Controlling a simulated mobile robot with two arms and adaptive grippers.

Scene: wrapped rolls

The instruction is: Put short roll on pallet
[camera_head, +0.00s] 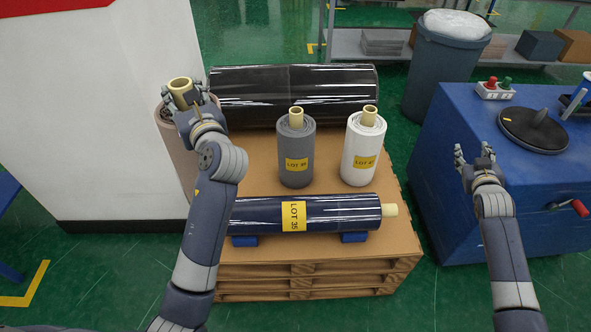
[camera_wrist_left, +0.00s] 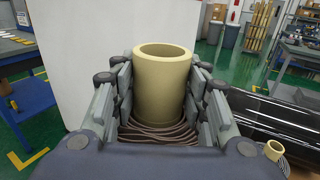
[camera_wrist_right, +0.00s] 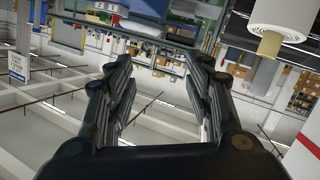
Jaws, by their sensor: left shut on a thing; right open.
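A brownish upright roll (camera_head: 178,150) with a pale yellow core stands at the pallet's left rear corner, partly hidden by my left arm. My left gripper (camera_head: 186,92) is shut on its core (camera_wrist_left: 162,85), with fingers on both sides of the tube. I cannot tell whether the roll's bottom touches the pallet. The wooden pallet (camera_head: 260,165) also bears a grey upright roll (camera_head: 296,145) and a white upright roll (camera_head: 361,155). My right gripper (camera_head: 475,158) is open and empty, right of the pallet in front of a blue cabinet.
A long black wrapped roll (camera_head: 290,90) lies at the pallet's back. A dark blue roll (camera_head: 340,212) lies on blue blocks along its front. A white wall or machine (camera_head: 100,110) stands close on the left. The blue cabinet (camera_head: 480,220) and a grey bin (camera_head: 440,75) are right.

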